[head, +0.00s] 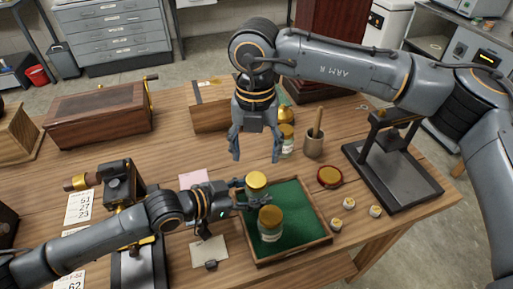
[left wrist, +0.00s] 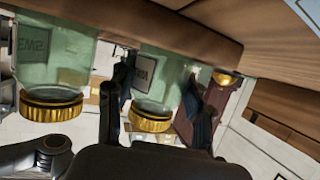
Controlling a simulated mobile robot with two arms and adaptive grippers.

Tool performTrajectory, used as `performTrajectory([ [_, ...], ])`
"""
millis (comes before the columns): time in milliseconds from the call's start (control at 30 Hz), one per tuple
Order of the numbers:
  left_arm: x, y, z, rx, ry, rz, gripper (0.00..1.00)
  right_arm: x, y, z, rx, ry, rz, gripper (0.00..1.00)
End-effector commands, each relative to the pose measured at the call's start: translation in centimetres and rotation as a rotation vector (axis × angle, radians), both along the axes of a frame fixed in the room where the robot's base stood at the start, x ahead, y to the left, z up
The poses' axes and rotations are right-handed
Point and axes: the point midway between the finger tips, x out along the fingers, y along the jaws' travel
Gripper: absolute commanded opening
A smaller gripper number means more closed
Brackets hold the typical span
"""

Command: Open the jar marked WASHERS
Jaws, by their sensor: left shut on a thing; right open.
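My left gripper (head: 248,194) is shut on a glass jar with a gold lid (head: 256,180) at the left side of the green-lined tray (head: 296,251). In the left wrist view, which is upside down, this jar (left wrist: 156,85) stands upright between the two fingers; its label is partly hidden and I cannot read it. A second gold-lidded jar (head: 270,222) stands in the tray, nearer the front; a labelled jar also shows at left in the wrist view (left wrist: 52,70). A third gold-lidded jar (head: 287,145) stands behind the tray. My right gripper (head: 256,152) is open and empty, pointing down behind the tray.
A pestle and mortar (head: 314,142), a round red dish (head: 330,176) and several small pots (head: 348,203) lie right of the tray. A black stand (head: 395,175) is farther right. A brass-trimmed instrument (head: 122,190) and cards (head: 80,206) are at left.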

Motion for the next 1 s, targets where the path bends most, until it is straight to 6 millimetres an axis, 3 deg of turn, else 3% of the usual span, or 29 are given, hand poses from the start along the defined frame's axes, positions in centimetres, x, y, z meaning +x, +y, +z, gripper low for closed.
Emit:
performTrajectory([
  [500, 0.0, 0.0, -0.1, 0.001, 0.002, 0.000, 0.00, 0.1, -0.1, 0.0, 0.001, 0.000, -0.953, 0.63],
  [767, 0.0, 0.0, -0.1, 0.002, 0.002, 0.000, 0.00, 0.1, -0.2, -0.1, 0.000, -0.001, -1.156, 0.63],
  [1000, 0.0, 0.0, -0.1, 0.002, 0.002, 0.000, 0.00, 0.1, -0.2, -2.8, -0.002, 0.002, -1.172, 0.63],
])
